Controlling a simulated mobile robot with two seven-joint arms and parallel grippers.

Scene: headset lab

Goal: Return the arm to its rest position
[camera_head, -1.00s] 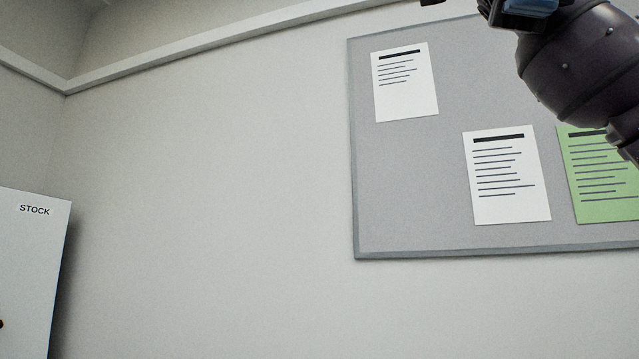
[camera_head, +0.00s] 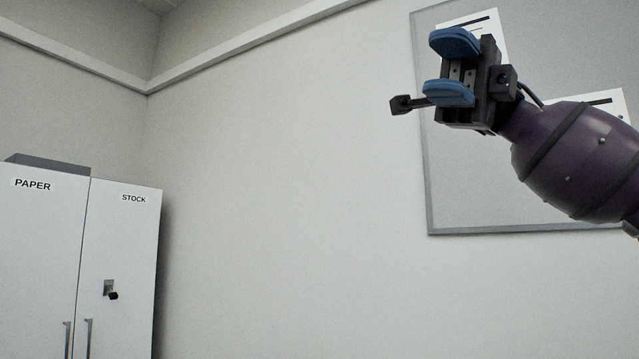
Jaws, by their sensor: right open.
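My right gripper (camera_head: 451,68) is raised at the upper right of the head view, at the end of my dark purple right arm (camera_head: 575,160). Its two blue fingers are apart with nothing between them. It shows in front of the grey notice board and hides part of it. My left arm and left gripper are not in view.
A grey notice board (camera_head: 470,190) with paper sheets is on the wall behind my right arm. A white cabinet (camera_head: 125,240) with doors labelled PAPER and STOCK stands at the left, with a dark grey item (camera_head: 48,164) on top. Bare wall lies between them.

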